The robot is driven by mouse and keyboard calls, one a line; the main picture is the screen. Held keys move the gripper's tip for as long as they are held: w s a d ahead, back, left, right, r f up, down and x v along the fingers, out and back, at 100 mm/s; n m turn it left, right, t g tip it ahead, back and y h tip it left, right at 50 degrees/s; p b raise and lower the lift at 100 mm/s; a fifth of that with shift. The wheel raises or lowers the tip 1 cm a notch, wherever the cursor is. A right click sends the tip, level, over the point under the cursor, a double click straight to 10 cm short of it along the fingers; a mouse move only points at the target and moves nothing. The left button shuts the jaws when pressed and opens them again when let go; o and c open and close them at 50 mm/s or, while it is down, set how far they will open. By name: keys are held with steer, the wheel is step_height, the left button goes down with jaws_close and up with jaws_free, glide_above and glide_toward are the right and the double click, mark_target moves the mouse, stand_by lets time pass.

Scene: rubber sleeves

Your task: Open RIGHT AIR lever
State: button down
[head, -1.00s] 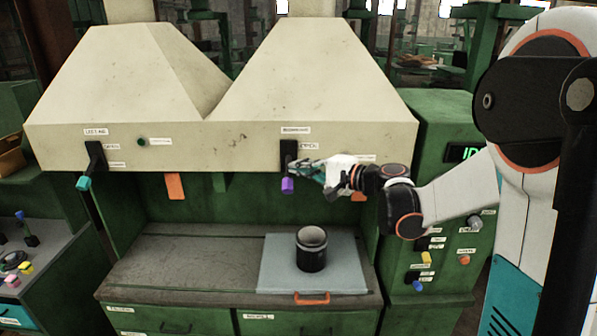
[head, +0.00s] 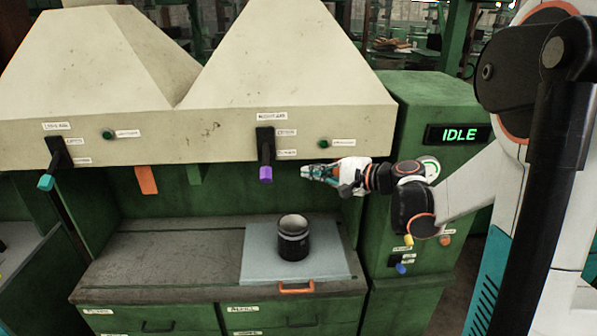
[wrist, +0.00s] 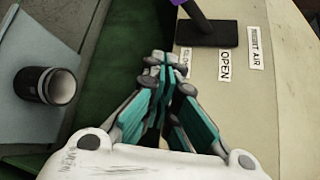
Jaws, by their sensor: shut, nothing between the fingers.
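The RIGHT AIR lever has a black plate (head: 265,143) on the right hood's front edge and a purple knob (head: 266,174) pointing down. In the wrist view its black plate (wrist: 208,33) sits beside labels reading OPEN (wrist: 225,66) and RIGHT AIR (wrist: 255,47). The purple handle (wrist: 196,10) is cut off by the top edge there. My gripper (head: 304,174) is shut and empty, to the right of the purple knob and apart from it. In the wrist view my gripper's teal fingers (wrist: 158,62) are together, below and left of the plate, partly covering another label.
A black cylinder (head: 293,241) stands on a grey-blue mat (head: 335,262) on the bench below. The left hood has a similar lever with a teal knob (head: 46,182). An orange tab (head: 146,180) hangs below the left hood. The display (head: 459,134) reads IDLE.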

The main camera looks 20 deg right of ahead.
mark_target(266, 161)
steer(key=w+a+p, duration=0.1)
steer(key=w+a, duration=0.3)
steer(key=a, duration=0.3)
steer(key=shift+w+a+f+p, duration=0.2)
steer(key=shift+w+f+p, duration=0.2)
steer(key=shift+f, duration=0.05)
steer(key=shift+s, duration=0.1)
steer(key=shift+s+r+g, duration=0.15)
steer(key=shift+r+g, duration=0.1)
steer(key=shift+g, duration=0.15)
